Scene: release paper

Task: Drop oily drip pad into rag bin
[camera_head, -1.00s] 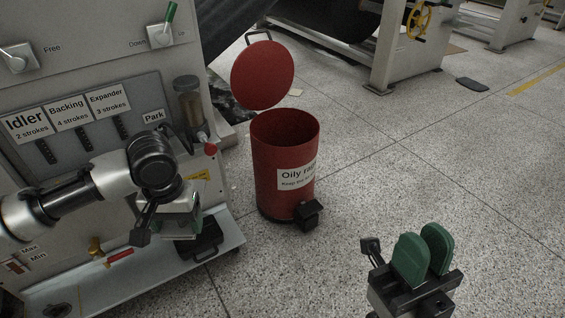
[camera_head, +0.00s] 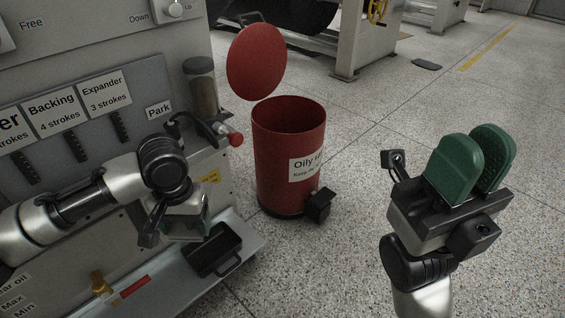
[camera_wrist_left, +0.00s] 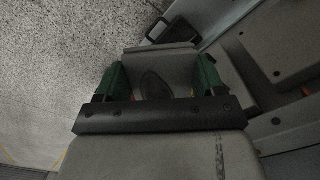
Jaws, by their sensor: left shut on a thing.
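The oily drip pad (camera_wrist_left: 155,78) is a grey sheet with a dark stain in the left wrist view. It sits between the green fingers of my left gripper (camera_wrist_left: 160,82), which is shut on it. In the head view my left gripper (camera_head: 187,222) points down beside the machine, left of the bin and above the low shelf; the pad is hard to make out there. The red rag bin (camera_head: 274,165) stands on the floor with its mouth open and its round red lid (camera_head: 256,62) raised behind. My right gripper (camera_head: 472,165) is open and empty, right of the bin.
The grey machine panel (camera_head: 95,95) with levers and labels fills the left. A red-tipped lever (camera_head: 234,139) juts out towards the bin. A black tray (camera_head: 213,250) lies on the shelf (camera_head: 170,290). A pedal (camera_head: 319,204) fronts the bin. The floor between bin and right gripper is clear.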

